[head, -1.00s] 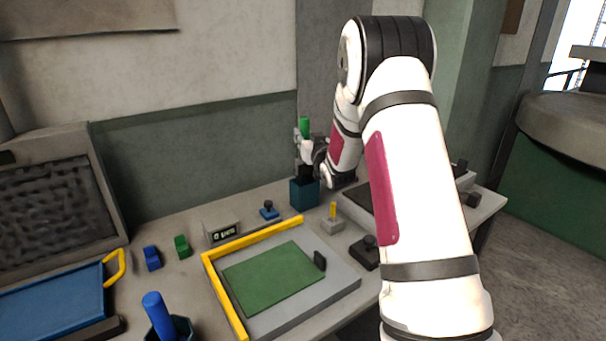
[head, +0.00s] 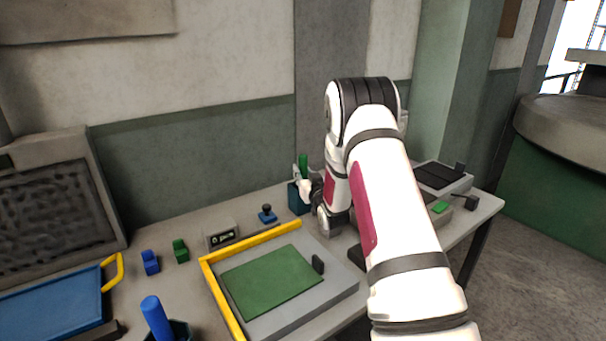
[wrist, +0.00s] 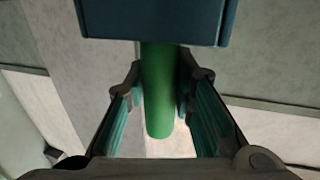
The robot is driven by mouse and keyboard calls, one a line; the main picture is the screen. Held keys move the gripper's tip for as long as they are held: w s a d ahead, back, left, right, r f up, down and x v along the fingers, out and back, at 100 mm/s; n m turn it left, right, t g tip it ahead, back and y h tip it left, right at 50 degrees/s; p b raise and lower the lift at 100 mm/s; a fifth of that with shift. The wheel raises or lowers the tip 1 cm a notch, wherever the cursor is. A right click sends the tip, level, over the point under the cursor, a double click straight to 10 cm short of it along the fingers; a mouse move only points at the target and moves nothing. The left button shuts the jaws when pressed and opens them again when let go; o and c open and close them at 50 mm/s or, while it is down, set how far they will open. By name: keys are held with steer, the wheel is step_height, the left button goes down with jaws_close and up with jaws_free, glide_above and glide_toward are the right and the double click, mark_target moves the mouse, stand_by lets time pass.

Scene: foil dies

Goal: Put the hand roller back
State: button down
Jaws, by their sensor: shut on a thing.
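The hand roller shows as an upright green handle (head: 303,160) at the back of the bench in the head view. My gripper (head: 304,184) is shut on this handle, just above the dark blue-teal holder (head: 294,199). In the wrist view the handle (wrist: 158,95) stands between the two fingers (wrist: 160,82), and the holder (wrist: 150,20) is close along the top. The roller's lower end is hidden in both views and appears to be inside the holder.
In front stands a grey press bed with a yellow edge (head: 250,241) and a green sheet (head: 270,281). A small blue knobbed block (head: 267,214) and a counter box (head: 221,234) stand left of the holder. My arm hides part of the bench's right side.

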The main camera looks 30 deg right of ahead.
steer(key=shift+s+f+b, duration=0.1)
steer(key=shift+f+b, duration=0.25)
steer(key=shift+f, duration=0.45)
steer(key=c, duration=1.4)
jaws_free()
steer(key=shift+o, duration=0.2)
